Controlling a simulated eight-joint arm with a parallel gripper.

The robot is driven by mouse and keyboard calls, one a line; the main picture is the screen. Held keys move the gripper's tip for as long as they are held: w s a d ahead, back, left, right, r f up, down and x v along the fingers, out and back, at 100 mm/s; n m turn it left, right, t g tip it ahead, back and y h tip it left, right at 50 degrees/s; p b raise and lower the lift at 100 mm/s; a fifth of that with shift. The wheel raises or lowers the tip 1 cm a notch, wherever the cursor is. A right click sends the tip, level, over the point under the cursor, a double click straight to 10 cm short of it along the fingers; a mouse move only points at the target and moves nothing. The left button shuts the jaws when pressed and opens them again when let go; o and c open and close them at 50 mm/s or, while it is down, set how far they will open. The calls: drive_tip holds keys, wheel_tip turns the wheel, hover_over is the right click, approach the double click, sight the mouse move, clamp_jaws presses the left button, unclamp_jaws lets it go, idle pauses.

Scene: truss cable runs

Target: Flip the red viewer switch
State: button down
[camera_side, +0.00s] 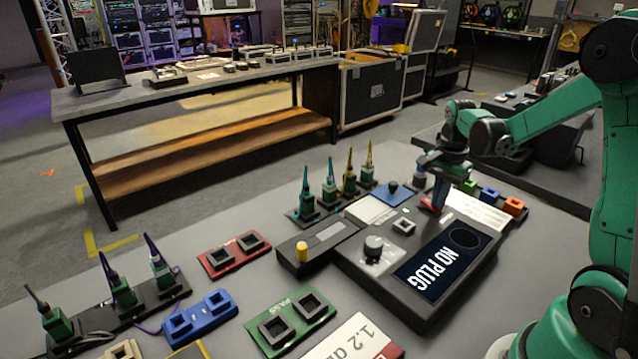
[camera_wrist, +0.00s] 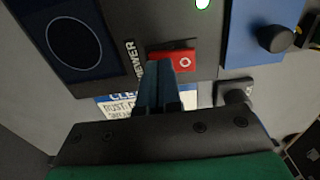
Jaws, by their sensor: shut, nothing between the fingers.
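The red viewer switch (camera_side: 430,204) is on the dark console (camera_side: 380,292), near its far right corner. In the wrist view the red switch (camera_wrist: 181,60) shows a white ring mark, with the word VIEWER printed beside it. My gripper (camera_side: 437,205) is shut and empty, pointing down at the switch. In the wrist view my fingertips (camera_wrist: 158,66) overlap the left part of the switch and hide it. I cannot tell whether they touch it. The console screen reads NO PLUG.
Several upright connectors (camera_side: 306,196) stand behind the console. Green (camera_side: 290,318), blue (camera_side: 200,318) and red (camera_side: 233,253) socket blocks lie to the left. A black knob (camera_side: 373,247) and a box with a yellow knob (camera_side: 302,252) are close by. Coloured blocks (camera_side: 514,206) sit right of my gripper.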

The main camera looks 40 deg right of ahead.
drive_tip(key=shift+r, duration=3.45)
drive_tip(key=s+a+r+n+t, duration=0.1)
drive_tip(key=a+n+t, duration=0.6)
drive_tip(key=a+n, duration=1.1)
drive_tip(key=shift+s+a+r, duration=0.25)
drive_tip(key=shift+s+a, duration=0.05)
drive_tip(key=shift+a, duration=0.5)
